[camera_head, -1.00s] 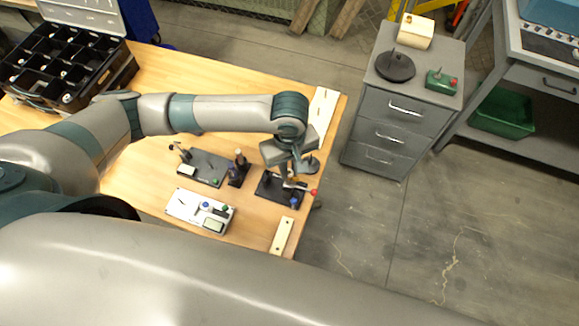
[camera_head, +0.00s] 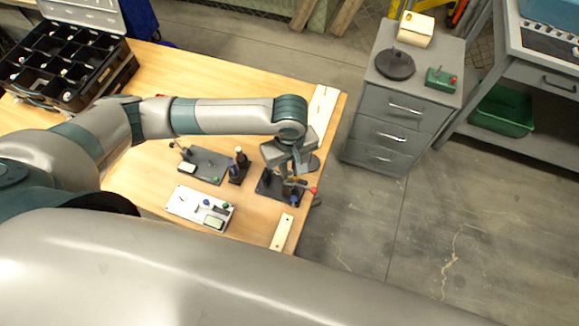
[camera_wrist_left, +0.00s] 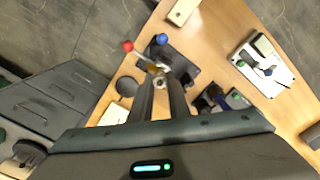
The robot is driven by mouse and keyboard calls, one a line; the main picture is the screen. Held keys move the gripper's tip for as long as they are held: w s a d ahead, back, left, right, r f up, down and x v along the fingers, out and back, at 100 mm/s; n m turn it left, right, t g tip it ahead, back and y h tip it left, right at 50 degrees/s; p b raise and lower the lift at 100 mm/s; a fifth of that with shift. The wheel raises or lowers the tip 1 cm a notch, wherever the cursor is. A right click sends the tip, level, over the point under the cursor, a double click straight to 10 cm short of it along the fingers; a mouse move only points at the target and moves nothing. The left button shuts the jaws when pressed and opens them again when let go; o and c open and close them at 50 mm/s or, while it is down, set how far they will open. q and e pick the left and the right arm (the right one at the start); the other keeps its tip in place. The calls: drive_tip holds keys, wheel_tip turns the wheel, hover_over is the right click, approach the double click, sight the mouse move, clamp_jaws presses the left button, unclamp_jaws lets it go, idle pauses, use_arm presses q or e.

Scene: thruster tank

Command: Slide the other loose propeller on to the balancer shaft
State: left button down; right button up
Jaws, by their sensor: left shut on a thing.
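My left gripper (camera_head: 285,172) is over the right end of the wooden table. It also shows in the left wrist view (camera_wrist_left: 163,84), its fingers reaching down to a small metal and brass-coloured part (camera_wrist_left: 158,72), apparently the propeller, and shut on it. This part is right at a black-based fixture (camera_head: 268,190) with a blue knob (camera_wrist_left: 162,39) and a red ball (camera_wrist_left: 127,46), perhaps the balancer. The fingers partly hide the fixture, so I cannot tell whether the part is around a shaft. My right gripper is not in view.
Left of the fixture are a dark-based device (camera_head: 208,166), a small dark stand (camera_head: 238,168) and a white instrument (camera_head: 198,208). A compartment case (camera_head: 68,62) stands at the back left. A grey drawer cabinet (camera_head: 400,110) is beyond the table's right edge.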

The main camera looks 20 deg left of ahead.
use_arm(q)
drive_tip(key=shift+f+p, duration=0.3)
drive_tip(key=shift+f, duration=0.3)
idle(0.3)
drive_tip(key=c, duration=1.6)
unclamp_jaws()
drive_tip(key=shift+r, duration=0.1)
drive_tip(key=shift+r, duration=0.55)
drive_tip(key=shift+r+b, duration=1.25)
drive_tip(key=shift+r, duration=6.8)
